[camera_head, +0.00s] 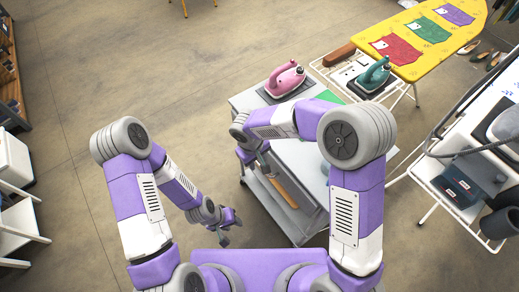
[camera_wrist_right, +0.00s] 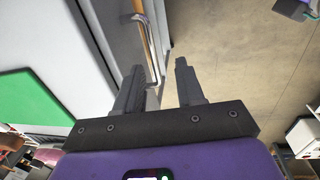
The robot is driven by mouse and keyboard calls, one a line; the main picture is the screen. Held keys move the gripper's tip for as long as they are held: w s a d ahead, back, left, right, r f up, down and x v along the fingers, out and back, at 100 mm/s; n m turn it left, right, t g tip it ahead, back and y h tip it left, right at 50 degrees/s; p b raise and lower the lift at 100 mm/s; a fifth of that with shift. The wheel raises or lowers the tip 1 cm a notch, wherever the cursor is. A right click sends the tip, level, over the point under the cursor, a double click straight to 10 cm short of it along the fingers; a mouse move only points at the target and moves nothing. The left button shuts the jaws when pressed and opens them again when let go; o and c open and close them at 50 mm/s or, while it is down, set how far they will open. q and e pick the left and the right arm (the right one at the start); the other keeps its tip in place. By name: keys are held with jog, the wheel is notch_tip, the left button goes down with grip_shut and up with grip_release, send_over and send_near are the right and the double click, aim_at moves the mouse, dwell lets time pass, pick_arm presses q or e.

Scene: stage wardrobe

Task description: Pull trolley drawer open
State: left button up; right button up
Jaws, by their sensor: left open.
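The grey trolley (camera_head: 248,100) stands right of centre in the head view, partly hidden behind my right arm. In the right wrist view its side shows a grey panel (camera_wrist_right: 112,35) with a slim metal handle (camera_wrist_right: 151,45) and a tan strip beside it. My right gripper (camera_wrist_right: 157,80) is open, and the near end of the handle appears between its fingertips; I cannot tell whether they touch. In the head view my right gripper (camera_head: 249,152) is at the trolley's left side. My left gripper (camera_head: 231,226) is open and empty above the floor, left of the trolley.
A pink iron (camera_head: 285,79) and a green sheet (camera_head: 328,97) lie on the trolley top. A yellow ironing board (camera_head: 420,45) with a teal iron (camera_head: 374,74) stands behind right. White shelving (camera_head: 15,165) stands at left.

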aim_at(259, 163)
jog(key=f, duration=0.2)
jog(key=w+f+b, duration=0.1)
jog(key=f, duration=0.1)
jog(key=w+d+f+b, duration=0.1)
jog(key=f, duration=0.1)
pick_arm(q)
jog(key=shift+w+f, duration=0.15)
jog(key=shift+f, duration=0.45)
jog(key=shift+w+f, duration=0.15)
jog(key=shift+f, duration=0.45)
pick_arm(e)
grip_shut()
